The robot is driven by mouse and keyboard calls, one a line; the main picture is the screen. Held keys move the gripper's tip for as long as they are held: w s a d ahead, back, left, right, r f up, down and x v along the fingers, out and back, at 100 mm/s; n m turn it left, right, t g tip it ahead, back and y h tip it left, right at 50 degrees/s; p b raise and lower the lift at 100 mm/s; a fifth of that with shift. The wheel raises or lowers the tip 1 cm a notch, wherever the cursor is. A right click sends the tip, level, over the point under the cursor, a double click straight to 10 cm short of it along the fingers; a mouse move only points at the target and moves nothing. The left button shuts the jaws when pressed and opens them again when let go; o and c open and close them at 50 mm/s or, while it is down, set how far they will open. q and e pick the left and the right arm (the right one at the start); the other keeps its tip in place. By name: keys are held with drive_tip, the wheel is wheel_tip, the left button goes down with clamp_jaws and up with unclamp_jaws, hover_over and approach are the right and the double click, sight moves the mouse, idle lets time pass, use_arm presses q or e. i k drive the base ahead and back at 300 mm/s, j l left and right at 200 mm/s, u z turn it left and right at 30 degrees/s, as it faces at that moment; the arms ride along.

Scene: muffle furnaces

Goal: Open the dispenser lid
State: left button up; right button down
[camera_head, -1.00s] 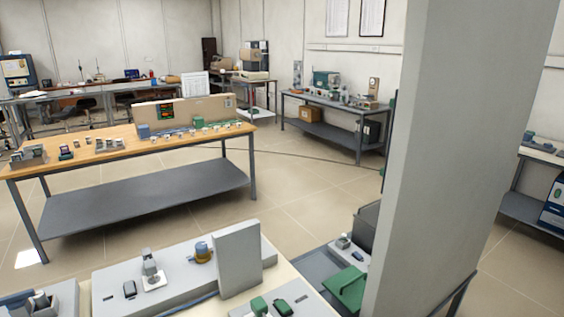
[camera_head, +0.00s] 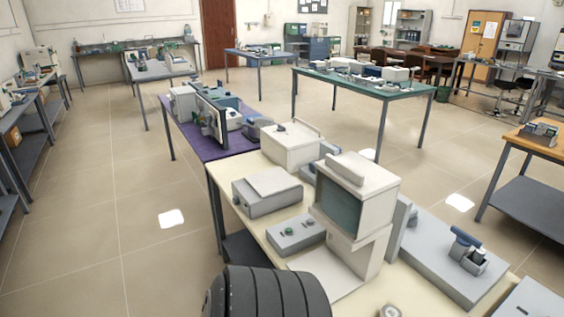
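I cannot make out with certainty which thing is the dispenser or its lid. A cream bench (camera_head: 252,203) in the foreground bears several devices. A tall cream unit with a dark greenish front panel (camera_head: 339,205) stands on it. A low grey box with a flat top (camera_head: 267,191) is to its left, and a grey control box with small green knobs (camera_head: 296,235) is in front of that. A grey base with a small blue-topped part (camera_head: 466,248) lies at the right. Neither of my grippers is in view.
A dark ribbed rounded shape (camera_head: 271,293) covers the bottom centre. A purple-topped table (camera_head: 191,133) adjoins the cream bench. A green-topped table (camera_head: 362,84) is behind, and a wooden-topped table (camera_head: 552,150) is at the right. The tiled floor on the left (camera_head: 138,200) is clear.

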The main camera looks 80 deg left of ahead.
sight(364, 179)
drive_tip(key=u, duration=2.05)
drive_tip(key=i+j+z, duration=0.1)
drive_tip(key=j+z, duration=0.15)
